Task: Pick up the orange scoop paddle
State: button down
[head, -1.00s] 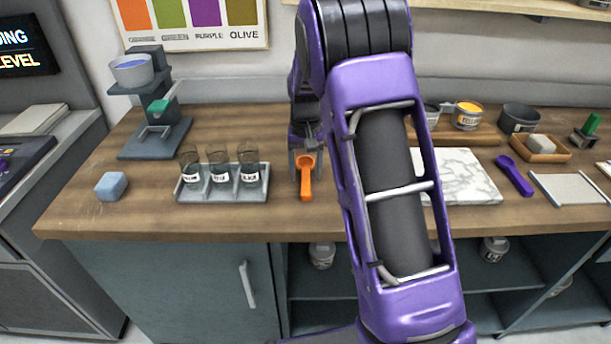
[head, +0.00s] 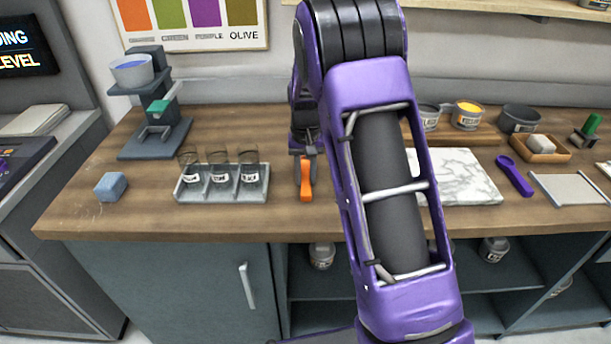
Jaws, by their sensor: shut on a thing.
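The orange scoop paddle (head: 306,188) is on or just above the wooden counter, near the middle, right of the tray of glass cups. Its orange handle points toward the counter's front edge. My gripper (head: 305,162) is over its far end and shut on it. The fingers hide most of the scoop's bowl. I cannot tell whether the paddle is clear of the counter.
A grey tray (head: 184,196) with three labelled cups stands just left of the gripper. A blue block (head: 110,185) lies farther left. A marble slab (head: 462,180) and a purple scoop (head: 514,176) are to the right. Bare wood (head: 255,222) runs along the front.

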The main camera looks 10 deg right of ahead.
aim_at(306, 179)
notch_tip(306, 179, up, 10)
jog(key=c, duration=1.2)
grip_release()
grip_shut()
